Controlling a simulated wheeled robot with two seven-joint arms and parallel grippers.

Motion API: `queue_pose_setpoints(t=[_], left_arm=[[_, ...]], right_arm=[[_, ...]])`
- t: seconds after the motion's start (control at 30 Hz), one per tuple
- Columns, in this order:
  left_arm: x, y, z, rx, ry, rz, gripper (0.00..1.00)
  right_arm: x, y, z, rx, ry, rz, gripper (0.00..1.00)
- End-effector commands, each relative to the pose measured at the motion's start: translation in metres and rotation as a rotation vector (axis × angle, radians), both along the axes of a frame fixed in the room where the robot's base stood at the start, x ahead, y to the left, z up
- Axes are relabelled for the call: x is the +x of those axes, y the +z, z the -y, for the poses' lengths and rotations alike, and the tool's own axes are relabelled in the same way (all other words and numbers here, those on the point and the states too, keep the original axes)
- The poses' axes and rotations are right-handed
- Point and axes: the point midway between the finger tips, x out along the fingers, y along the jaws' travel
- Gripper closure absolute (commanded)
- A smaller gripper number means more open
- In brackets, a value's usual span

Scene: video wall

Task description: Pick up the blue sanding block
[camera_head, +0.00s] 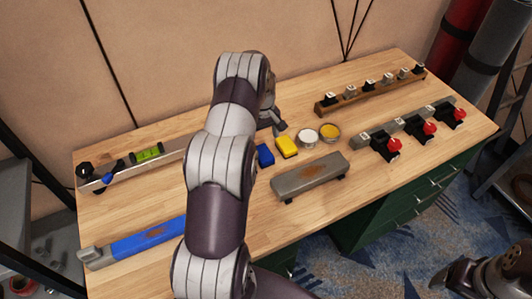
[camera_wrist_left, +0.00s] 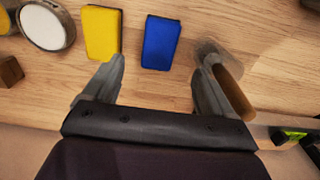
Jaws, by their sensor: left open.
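The blue sanding block (camera_head: 265,155) lies flat on the wooden workbench, beside my left arm in the head view. It also shows in the left wrist view (camera_wrist_left: 161,42), just beyond my open left gripper (camera_wrist_left: 161,62). The two fingers stand apart, with the block's near end roughly between and ahead of their tips. Nothing is held. In the head view the left gripper (camera_head: 277,126) is partly hidden behind my arm, above the bench. A dark part of my right arm shows at the bottom right; its fingers cannot be made out.
A yellow block (camera_head: 287,147) lies close beside the blue one. Two round tins (camera_head: 308,137) and a grey sharpening stone (camera_head: 310,175) are near. A brown-handled tool (camera_wrist_left: 232,93) lies by the right-hand finger in the wrist view. Red-knobbed clamps (camera_head: 394,146) stand farther right.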

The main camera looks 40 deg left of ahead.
Motion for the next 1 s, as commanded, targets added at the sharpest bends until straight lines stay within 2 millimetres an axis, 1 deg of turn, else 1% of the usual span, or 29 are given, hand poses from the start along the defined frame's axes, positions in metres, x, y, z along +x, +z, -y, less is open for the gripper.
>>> queue_pose_setpoints(t=[0.03,0.1,0.23,0.43,0.53,0.7,0.73,0.77,0.8,0.87,0.9,1.0], left_arm=[[0.000,-0.008,0.000,0.000,-0.001,-0.001,0.15],[0.000,-0.018,0.000,0.000,-0.001,0.000,0.15],[0.000,-0.033,0.000,0.000,-0.001,-0.001,0.15],[0.000,-0.068,0.000,0.000,-0.002,0.000,0.15],[0.001,-0.076,0.000,0.001,-0.002,0.002,0.15],[0.001,-0.077,0.000,0.001,-0.002,0.002,0.15],[0.001,-0.076,0.000,0.001,-0.002,0.002,0.21],[0.001,-0.076,0.000,0.001,-0.002,0.002,0.31],[0.001,-0.076,0.000,0.001,-0.002,0.002,0.44],[0.001,-0.076,0.000,0.001,-0.002,0.002,0.64],[0.001,-0.076,0.000,0.001,-0.002,0.002,0.75],[0.001,-0.076,0.000,0.001,-0.002,0.002,0.75]], right_arm=[[0.000,0.005,0.000,0.000,0.000,0.000,0.23],[0.000,0.006,0.000,0.000,0.000,0.000,0.23],[0.000,0.009,0.000,0.000,0.000,0.000,0.23],[0.000,0.017,0.000,0.000,0.000,0.000,0.23],[0.000,0.017,0.000,0.000,0.000,0.000,0.23],[0.000,0.016,0.000,0.000,0.000,0.000,0.23],[0.000,0.016,0.000,0.000,0.000,0.000,0.23],[0.000,0.016,0.000,0.000,0.000,0.000,0.23],[0.000,0.016,0.000,0.000,0.000,0.000,0.23],[0.000,0.016,0.000,0.000,0.000,0.000,0.23],[0.000,0.016,0.000,0.000,0.000,0.000,0.23],[0.000,0.016,0.000,0.000,0.000,0.000,0.23]])
